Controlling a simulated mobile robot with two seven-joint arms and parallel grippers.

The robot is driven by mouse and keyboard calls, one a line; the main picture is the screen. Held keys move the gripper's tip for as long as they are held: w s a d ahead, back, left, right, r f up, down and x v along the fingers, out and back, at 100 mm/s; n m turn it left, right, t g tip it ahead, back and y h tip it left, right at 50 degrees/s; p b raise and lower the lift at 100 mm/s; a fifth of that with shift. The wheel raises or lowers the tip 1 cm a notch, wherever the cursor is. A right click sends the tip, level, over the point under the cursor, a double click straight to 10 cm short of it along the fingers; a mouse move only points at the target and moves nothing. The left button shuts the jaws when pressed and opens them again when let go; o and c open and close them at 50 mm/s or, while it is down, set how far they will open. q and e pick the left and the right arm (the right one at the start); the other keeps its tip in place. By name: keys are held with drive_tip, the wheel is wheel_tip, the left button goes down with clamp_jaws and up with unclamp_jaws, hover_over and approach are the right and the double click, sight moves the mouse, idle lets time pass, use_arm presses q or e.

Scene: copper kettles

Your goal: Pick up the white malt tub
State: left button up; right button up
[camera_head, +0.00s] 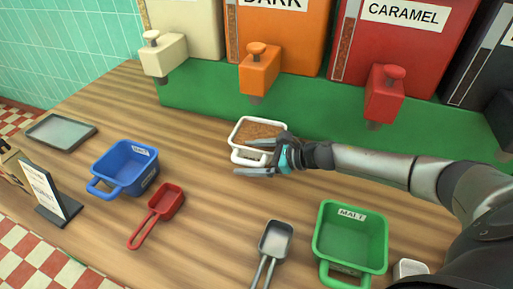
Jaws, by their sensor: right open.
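The white malt tub (240,131) stands on the wooden counter in front of the dispensers and holds brown grain. Its white handle (240,157) points toward the front. My right gripper (254,158) reaches in from the right, and its open fingers lie at the tub's front right side by the handle. The hand hides the tub's right front corner. I cannot tell whether the fingers touch the tub. My left gripper is not in view.
Cream (184,22), orange (278,45) and red (405,55) dispensers stand behind on a green base. On the counter are a blue tub (122,168), a red scoop (165,202), a grey scoop (275,240), a green tub (350,240), a grey tray (61,131) and a sign (48,193).

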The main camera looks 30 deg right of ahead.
clamp_jaws()
idle(0.8)
drive_tip(key=shift+r, duration=0.1)
